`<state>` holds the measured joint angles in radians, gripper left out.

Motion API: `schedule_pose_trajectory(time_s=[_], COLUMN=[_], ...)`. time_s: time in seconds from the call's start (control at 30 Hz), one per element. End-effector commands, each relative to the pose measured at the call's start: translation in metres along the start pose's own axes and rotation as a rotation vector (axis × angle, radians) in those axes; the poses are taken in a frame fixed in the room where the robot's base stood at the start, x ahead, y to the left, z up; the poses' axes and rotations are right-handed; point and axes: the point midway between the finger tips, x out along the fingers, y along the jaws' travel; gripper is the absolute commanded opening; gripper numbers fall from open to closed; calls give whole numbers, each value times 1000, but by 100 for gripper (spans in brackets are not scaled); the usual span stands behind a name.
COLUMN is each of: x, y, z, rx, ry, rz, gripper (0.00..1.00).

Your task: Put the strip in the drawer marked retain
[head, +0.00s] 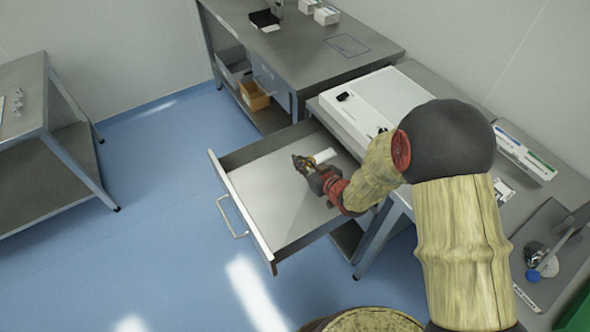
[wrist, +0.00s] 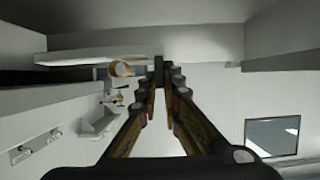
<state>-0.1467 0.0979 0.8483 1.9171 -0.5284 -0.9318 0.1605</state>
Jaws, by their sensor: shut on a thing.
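A drawer (head: 296,197) under the right-hand bench is pulled out; its inside is pale, and I see no readable retain mark on it. My gripper (head: 300,163) is over the drawer's interior. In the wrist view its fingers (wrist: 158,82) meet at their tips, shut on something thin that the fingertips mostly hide. A small whitish piece (head: 325,155), apparently the strip, shows right beside the gripper in the head view. I cannot tell how high it is above the drawer floor.
The drawer's front panel with its handle (head: 232,219) juts over the blue floor. A white flat unit (head: 385,98) is on the bench above. Another bench (head: 300,50) stands behind, with a cardboard bin (head: 254,97) on its shelf. A table (head: 22,92) stands at left.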

Motion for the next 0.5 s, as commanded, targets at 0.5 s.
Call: schedule_pose_trajectory(time_s=[0.5], x=[69], y=[6], z=[32], rx=[0], ry=[1], rz=[1], gripper=[0])
